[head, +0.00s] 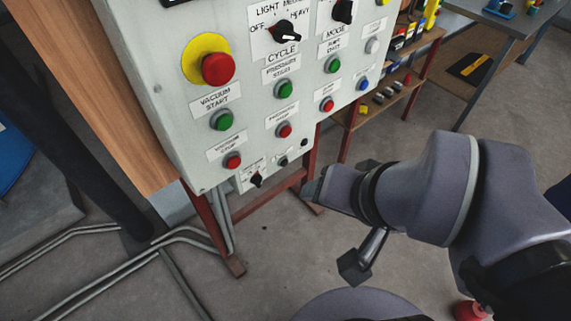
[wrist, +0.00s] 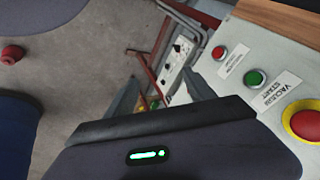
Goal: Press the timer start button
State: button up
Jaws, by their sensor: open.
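The pale control panel (head: 165,60) fills the upper middle of the head view. It carries green buttons with START labels. One green button (head: 333,64) sits under the MODE switch; its label is too blurred to read surely. Another green button (head: 283,90) sits under the CYCLE switch, with a label that seems to read pressure start. The vacuum start button (head: 222,120) is green, at lower left, and also shows in the wrist view (wrist: 256,78). My gripper (wrist: 160,76) is open, its two fingers apart with nothing seen held. In the head view my arm's end is below and right of the panel, apart from the buttons.
A large red button on a yellow ring (head: 217,68) stands out on the panel's left. Red stop buttons (head: 284,130) and black knobs (head: 256,180) lie lower. A wooden shelf (head: 395,95) with small items stands behind at right. Pipes (head: 185,240) run along the floor at left.

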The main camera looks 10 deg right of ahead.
grip_shut()
dwell(1.5)
